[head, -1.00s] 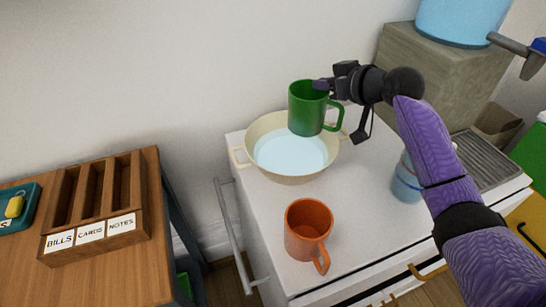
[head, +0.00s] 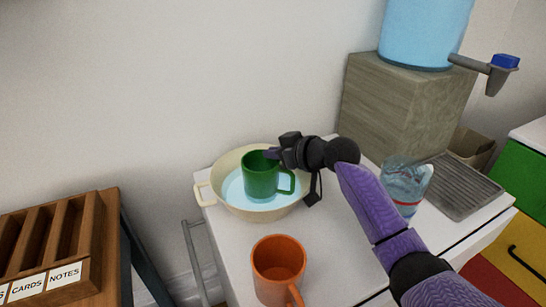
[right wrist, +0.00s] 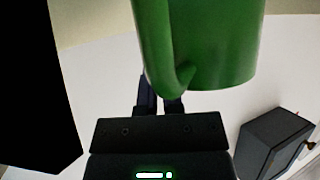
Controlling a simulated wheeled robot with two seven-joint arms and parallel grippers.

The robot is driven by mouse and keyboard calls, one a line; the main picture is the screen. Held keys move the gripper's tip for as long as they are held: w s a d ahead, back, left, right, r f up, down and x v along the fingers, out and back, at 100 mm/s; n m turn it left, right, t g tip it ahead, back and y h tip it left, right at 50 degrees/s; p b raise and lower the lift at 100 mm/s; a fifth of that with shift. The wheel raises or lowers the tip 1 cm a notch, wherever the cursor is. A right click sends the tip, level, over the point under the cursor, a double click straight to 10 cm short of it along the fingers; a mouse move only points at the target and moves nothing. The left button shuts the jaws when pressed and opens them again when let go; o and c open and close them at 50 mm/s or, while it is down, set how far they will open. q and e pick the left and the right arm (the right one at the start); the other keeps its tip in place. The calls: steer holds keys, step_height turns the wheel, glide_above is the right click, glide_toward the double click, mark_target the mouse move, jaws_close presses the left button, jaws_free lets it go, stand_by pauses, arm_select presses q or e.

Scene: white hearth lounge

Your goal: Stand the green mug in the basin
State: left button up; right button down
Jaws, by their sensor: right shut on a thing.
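The green mug (head: 261,177) is upright inside the cream basin (head: 200,193) in the head view, over its pale blue inside. I cannot tell whether its base touches the bottom. My right gripper (head: 275,154) is shut on the mug near its rim, on the right side. In the right wrist view the green mug (right wrist: 215,45) fills the top, with its handle close to the camera, and the right gripper's fingers (right wrist: 160,95) are partly hidden by it. My left gripper is not in view.
An orange mug (head: 278,268) stands on the white cabinet top (head: 335,240) in front of the basin. A wooden sorter (head: 60,245) is at left.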

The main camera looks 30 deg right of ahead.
steer(key=c, duration=0.8)
jaws_free()
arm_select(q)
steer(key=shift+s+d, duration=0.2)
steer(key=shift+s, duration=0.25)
arm_select(e)
steer(key=shift+o, duration=0.2)
steer(key=shift+r, duration=0.15)
arm_select(q)
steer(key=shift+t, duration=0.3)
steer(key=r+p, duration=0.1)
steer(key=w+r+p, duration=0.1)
steer(key=p, duration=0.1)
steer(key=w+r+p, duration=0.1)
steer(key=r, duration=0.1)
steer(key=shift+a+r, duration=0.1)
arm_select(e)
steer(key=v, duration=1.2)
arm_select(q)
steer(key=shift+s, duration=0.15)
